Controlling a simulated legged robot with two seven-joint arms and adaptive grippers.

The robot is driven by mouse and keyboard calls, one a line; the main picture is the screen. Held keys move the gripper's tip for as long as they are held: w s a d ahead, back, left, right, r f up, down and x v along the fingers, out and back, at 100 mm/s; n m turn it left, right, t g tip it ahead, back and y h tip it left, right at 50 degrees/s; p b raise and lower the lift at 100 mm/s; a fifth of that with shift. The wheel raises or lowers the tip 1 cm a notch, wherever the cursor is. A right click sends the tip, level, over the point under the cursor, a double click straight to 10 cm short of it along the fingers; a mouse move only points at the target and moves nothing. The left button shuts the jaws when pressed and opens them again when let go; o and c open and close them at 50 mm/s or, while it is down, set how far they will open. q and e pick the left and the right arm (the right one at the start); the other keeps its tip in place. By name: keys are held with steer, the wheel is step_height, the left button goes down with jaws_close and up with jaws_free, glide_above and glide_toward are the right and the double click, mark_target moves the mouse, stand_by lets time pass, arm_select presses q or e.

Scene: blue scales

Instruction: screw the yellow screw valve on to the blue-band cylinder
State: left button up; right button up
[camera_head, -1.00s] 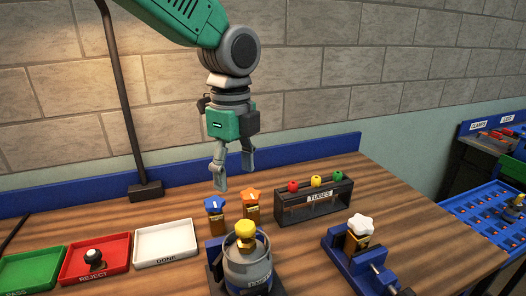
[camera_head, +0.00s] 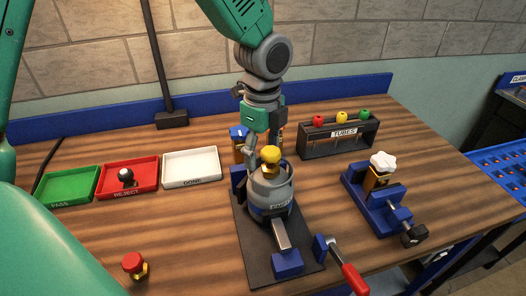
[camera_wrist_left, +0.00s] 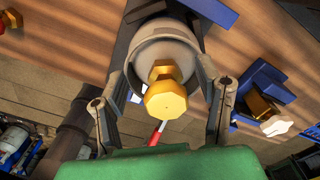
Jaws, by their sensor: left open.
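The yellow screw valve (camera_head: 271,155) sits upright on top of the grey blue-band cylinder (camera_head: 270,190), which is held in a clamp on a dark base plate. I cannot tell how tightly the valve sits. My left gripper (camera_head: 264,148) points down behind and above the valve, partly hidden by it. In the left wrist view, the open gripper (camera_wrist_left: 162,78) has its fingers apart on either side of the yellow valve (camera_wrist_left: 166,98), with gaps visible. The cylinder's top (camera_wrist_left: 162,48) shows beyond it. The right gripper is not in view.
A vise (camera_head: 385,205) with a white-knobbed valve (camera_head: 382,161) stands right. The clamp's red handle (camera_head: 354,280) sticks out in front. A tube rack (camera_head: 338,137) stands behind. Green, red and white trays (camera_head: 192,167) lie left. A red-knobbed valve (camera_head: 134,264) stands front left.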

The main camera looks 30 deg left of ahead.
arm_select(q)
steer(key=shift+w+d+f, duration=0.15)
steer(key=shift+d+f, duration=0.05)
steer(key=shift+d, duration=0.25)
steer(key=shift+d+r, duration=0.15)
steer(key=shift+d, duration=0.5)
steer(key=c, duration=1.3)
steer(key=shift+a, duration=0.35)
jaws_close()
steer(key=shift+a, duration=0.1)
steer(key=shift+r+m+p, duration=0.1)
steer(key=shift+m+p, duration=1.8)
steer(key=shift+m, duration=0.2)
steer(key=shift+m+p, duration=2.3)
steer(key=shift+m, duration=0.3)
steer(key=m, duration=0.4)
steer(key=shift+f+m, duration=0.25)
steer(key=shift+m, duration=0.05)
steer(key=m, duration=0.6)
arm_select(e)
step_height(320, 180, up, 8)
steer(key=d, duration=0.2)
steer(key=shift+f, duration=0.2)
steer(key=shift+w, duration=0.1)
